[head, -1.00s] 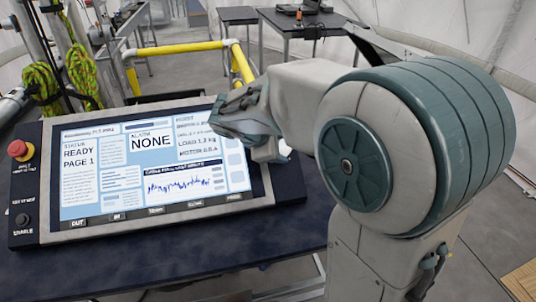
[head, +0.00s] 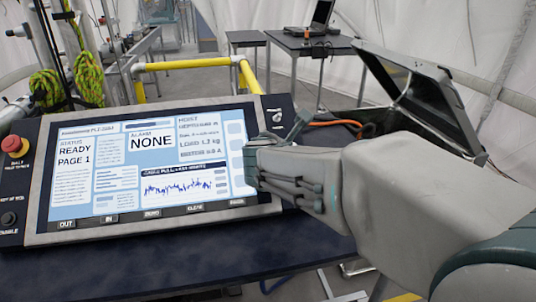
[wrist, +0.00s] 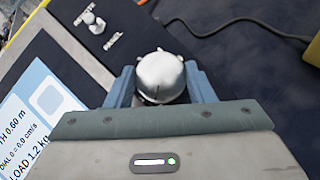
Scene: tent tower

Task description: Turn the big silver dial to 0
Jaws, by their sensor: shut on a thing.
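The big silver dial (wrist: 160,77) shows in the wrist view as a round, bright metal knob on the dark right side of the control panel (head: 270,207). My gripper (wrist: 163,84) has one blue-grey finger on each side of the dial and is shut on it. In the head view my gripper (head: 290,150) is at the panel's right edge and hides the dial. The screen (head: 105,180) is lit. In the wrist view a line on the screen (wrist: 35,120) appears to read "DIAL 0 = 0.0 cm/s".
A small silver switch (wrist: 92,22) marked PANEL sits above the dial. A red mushroom button (head: 14,145) and a black knob (head: 9,218) are on the panel's left side. An open case (head: 420,110) with an orange cable (head: 335,123) stands behind my arm.

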